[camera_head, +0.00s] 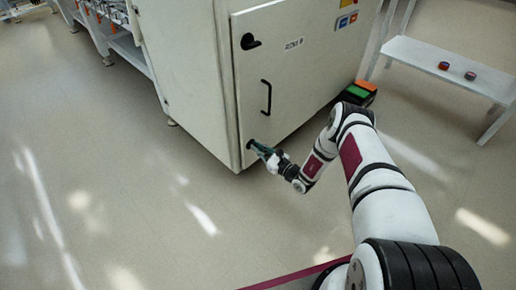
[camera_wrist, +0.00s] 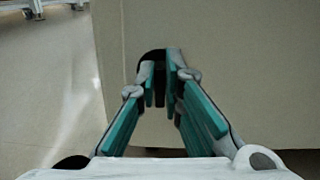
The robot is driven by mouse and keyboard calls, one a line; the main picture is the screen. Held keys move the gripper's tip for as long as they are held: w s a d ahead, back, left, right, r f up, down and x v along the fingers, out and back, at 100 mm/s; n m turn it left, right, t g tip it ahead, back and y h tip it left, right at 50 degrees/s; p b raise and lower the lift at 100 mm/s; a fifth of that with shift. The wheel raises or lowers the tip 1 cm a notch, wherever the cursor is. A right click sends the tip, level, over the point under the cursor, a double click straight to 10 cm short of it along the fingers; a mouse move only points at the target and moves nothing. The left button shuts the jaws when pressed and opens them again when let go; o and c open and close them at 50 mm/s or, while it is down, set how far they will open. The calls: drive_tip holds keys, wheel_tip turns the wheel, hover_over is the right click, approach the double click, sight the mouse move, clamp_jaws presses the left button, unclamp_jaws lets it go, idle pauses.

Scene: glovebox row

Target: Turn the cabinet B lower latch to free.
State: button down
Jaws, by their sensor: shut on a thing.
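The cabinet (camera_head: 285,75) is a cream box with a door facing me. Its lower latch (camera_head: 250,144) is a small black piece near the door's bottom left corner, mostly hidden by my gripper. My gripper (camera_head: 262,150) reaches it from the lower right and is shut on it. In the wrist view the black latch (camera_wrist: 153,57) shows between and behind the teal fingertips (camera_wrist: 168,85). Which way the latch is turned I cannot tell. The upper latch (camera_head: 250,41) is black, near the door's top left. A black vertical handle (camera_head: 266,97) sits between the two latches.
A box with green and orange parts (camera_head: 357,93) stands on the floor right of the cabinet. A white bench (camera_head: 450,66) at the right carries two small red and dark items. Other white equipment (camera_head: 118,35) stands at the upper left. The floor at left is clear.

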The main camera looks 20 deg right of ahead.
drive_tip(key=n, duration=0.3)
drive_tip(key=n+p, duration=0.1)
drive_tip(key=n, duration=0.2)
drive_tip(key=shift+s+a+f, duration=0.1)
drive_tip(key=shift+s+a, duration=0.05)
drive_tip(key=shift+a, duration=0.05)
drive_tip(key=n+p, duration=0.1)
drive_tip(key=n, duration=0.4)
drive_tip(key=shift+s+a+f+p, duration=0.1)
drive_tip(key=shift+a+f+p, duration=0.1)
drive_tip(key=shift+p, duration=0.2)
drive_tip(key=n, duration=0.2)
drive_tip(key=n+p, duration=0.1)
drive_tip(key=n, duration=0.1)
drive_tip(key=n+p, duration=0.1)
drive_tip(key=n, duration=0.1)
drive_tip(key=shift+f, duration=0.3)
drive_tip(key=c, duration=1.7)
unclamp_jaws()
drive_tip(key=v, duration=1.2)
